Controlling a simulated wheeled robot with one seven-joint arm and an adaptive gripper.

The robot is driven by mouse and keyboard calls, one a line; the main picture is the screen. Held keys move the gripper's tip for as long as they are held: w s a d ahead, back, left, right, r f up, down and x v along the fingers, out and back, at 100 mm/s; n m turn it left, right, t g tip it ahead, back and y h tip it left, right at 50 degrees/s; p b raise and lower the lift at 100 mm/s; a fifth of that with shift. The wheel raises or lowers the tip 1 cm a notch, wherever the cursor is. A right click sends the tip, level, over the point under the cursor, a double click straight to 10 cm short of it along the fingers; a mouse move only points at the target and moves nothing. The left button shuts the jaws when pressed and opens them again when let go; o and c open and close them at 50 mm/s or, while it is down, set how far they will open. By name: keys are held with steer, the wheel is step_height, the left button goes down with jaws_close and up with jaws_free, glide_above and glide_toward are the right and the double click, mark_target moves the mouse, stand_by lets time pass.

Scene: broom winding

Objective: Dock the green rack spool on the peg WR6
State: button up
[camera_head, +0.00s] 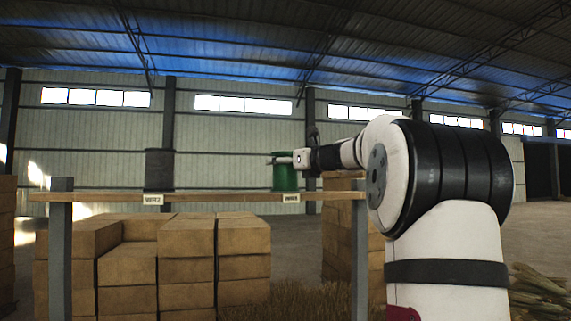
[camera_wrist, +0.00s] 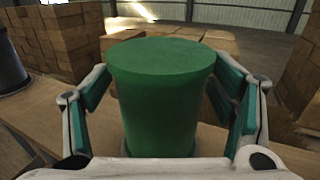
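The green spool (camera_head: 285,177) stands upright at the right part of a wooden rack board (camera_head: 222,196), just above a small, hard-to-read white label (camera_head: 291,198). In the wrist view the spool (camera_wrist: 158,100) fills the middle, with its flat round top in full view. My gripper (camera_head: 281,160) reaches it from the right near its top. Its two fingers with teal pads stand on either side of the spool (camera_wrist: 160,92). The pads lie very close to its sides; whether they press on it is unclear. No peg labelled WR6 can be made out.
A dark grey spool (camera_head: 159,170) stands on the same board at left, above a label (camera_head: 152,199) that looks like WR2. Grey posts (camera_head: 61,240) hold the board. Stacked cartons (camera_head: 185,258) stand behind and below. Straw bundles (camera_head: 541,290) lie at lower right.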

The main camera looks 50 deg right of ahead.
steer(key=shift+r, duration=0.1)
steer(key=shift+s, duration=0.3)
steer(key=s+a, duration=0.2)
steer(key=s, duration=0.9)
steer(key=shift+s+b, duration=0.15)
steer(key=shift+b, duration=0.3)
steer(key=w+a+f+n+g+y, duration=0.2)
steer(key=a+f+n, duration=0.2)
steer(key=a, duration=0.3)
steer(key=w+a+f+n+g+y, duration=0.1)
steer(key=w+a+f+n, duration=0.25)
steer(key=a, duration=0.45)
steer(key=s+a+f+n+g+y, duration=0.2)
steer(key=s+a+f+n+g, duration=0.2)
steer(key=a+f+n, duration=0.8)
steer(key=s+a+f+n+g+h, duration=0.1)
steer(key=s+a+f+n+g, duration=0.1)
steer(key=s+a+f+n, duration=0.4)
steer(key=s+a+f+n+g+h, duration=0.1)
steer(key=s+a+f+n+g, duration=0.2)
steer(key=s+a+f+n, duration=0.3)
steer(key=s+f+n, duration=0.4)
steer(key=s+n, duration=0.2)
steer(key=shift+a+f, duration=0.2)
